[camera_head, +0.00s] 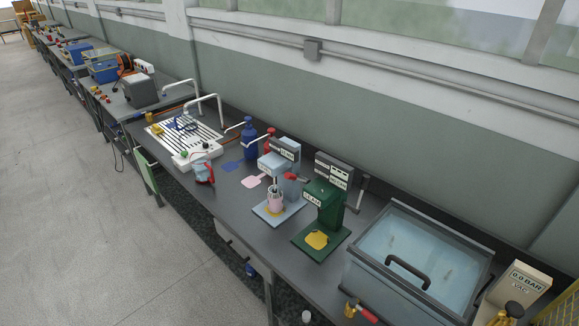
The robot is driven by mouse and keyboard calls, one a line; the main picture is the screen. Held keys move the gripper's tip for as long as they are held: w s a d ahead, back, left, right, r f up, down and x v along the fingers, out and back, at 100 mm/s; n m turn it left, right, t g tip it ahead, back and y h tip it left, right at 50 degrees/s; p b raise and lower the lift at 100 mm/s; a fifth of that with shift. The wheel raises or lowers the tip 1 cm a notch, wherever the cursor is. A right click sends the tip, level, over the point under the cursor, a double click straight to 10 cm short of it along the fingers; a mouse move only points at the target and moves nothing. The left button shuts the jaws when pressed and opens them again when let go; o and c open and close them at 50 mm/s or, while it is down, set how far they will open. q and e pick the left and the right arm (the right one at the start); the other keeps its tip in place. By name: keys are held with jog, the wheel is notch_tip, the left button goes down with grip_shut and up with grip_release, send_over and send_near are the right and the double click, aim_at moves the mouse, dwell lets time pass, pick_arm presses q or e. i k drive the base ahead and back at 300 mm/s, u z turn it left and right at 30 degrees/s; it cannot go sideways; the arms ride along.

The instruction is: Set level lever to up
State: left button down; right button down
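No lever in the camera_head view has a label that I can read as "level", so I cannot tell which one is meant. A red-handled lever (297,179) sticks out between the light blue machine (281,152) and the green machine (325,200); its setting is unclear. A red-handled valve (361,312) sits low on the front of the water tank (352,277). Neither of my grippers is in view.
The long grey bench (240,203) runs along the wall. A pink cup (275,200) stands at the light blue machine. A red and grey jug (203,172) stands near a white slatted tray (184,135). A gauge box (520,285) is at the right. The floor (80,220) is clear.

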aim_at(288, 176)
jog(key=u, duration=2.05)
jog(key=i, duration=2.45)
jog(key=z, duration=3.55)
